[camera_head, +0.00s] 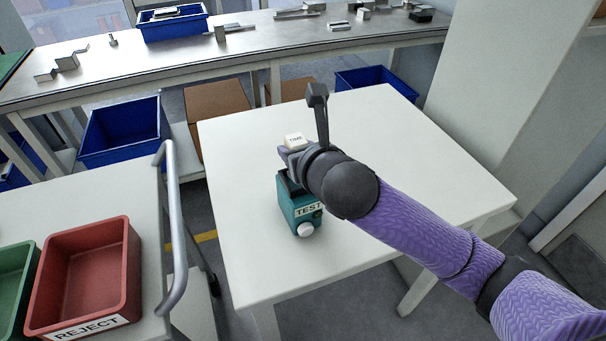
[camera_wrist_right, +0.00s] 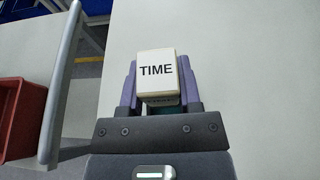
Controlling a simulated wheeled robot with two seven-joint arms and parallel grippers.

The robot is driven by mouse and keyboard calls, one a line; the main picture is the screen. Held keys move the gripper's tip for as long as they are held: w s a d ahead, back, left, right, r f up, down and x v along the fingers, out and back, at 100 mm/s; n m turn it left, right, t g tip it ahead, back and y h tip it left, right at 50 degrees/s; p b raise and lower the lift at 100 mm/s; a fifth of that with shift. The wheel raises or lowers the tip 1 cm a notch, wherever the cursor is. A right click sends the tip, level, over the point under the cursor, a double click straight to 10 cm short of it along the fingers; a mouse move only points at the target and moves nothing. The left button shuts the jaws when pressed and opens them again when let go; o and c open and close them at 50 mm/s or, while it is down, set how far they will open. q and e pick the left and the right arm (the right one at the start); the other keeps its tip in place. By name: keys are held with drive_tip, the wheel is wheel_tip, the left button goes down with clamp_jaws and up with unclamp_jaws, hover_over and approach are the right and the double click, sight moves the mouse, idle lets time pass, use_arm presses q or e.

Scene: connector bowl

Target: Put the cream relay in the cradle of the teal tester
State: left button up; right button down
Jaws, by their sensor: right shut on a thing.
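The cream relay (camera_head: 294,140), a small block marked TIME, is held in my right gripper (camera_head: 289,151). In the right wrist view the relay (camera_wrist_right: 158,75) sits between the two purple fingers of the right gripper (camera_wrist_right: 158,92), which are shut on it. The teal tester (camera_head: 300,207), with a TEST label and a white knob, stands on the white table just below the right gripper. Its cradle is largely hidden by my gripper, and a little teal shows under the relay in the wrist view. My left gripper is not in view.
The white table (camera_head: 410,165) is clear around the tester. To the left, a cart with a metal rail (camera_head: 177,235) carries a red REJECT bin (camera_head: 85,270) and a green bin (camera_head: 14,285). A long bench (camera_head: 150,68) with metal parts and blue bins stands behind.

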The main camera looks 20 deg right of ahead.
wheel_tip(320, 180, down, 4)
drive_tip(key=shift+r+b, duration=0.2)
drive_tip(key=shift+b, duration=0.7)
drive_tip(key=shift+f, duration=0.3)
drive_tip(key=shift+r, duration=0.25)
drive_tip(key=c, duration=0.7)
unclamp_jaws()
drive_tip(key=shift+f, duration=0.15)
drive_tip(key=o, duration=0.4)
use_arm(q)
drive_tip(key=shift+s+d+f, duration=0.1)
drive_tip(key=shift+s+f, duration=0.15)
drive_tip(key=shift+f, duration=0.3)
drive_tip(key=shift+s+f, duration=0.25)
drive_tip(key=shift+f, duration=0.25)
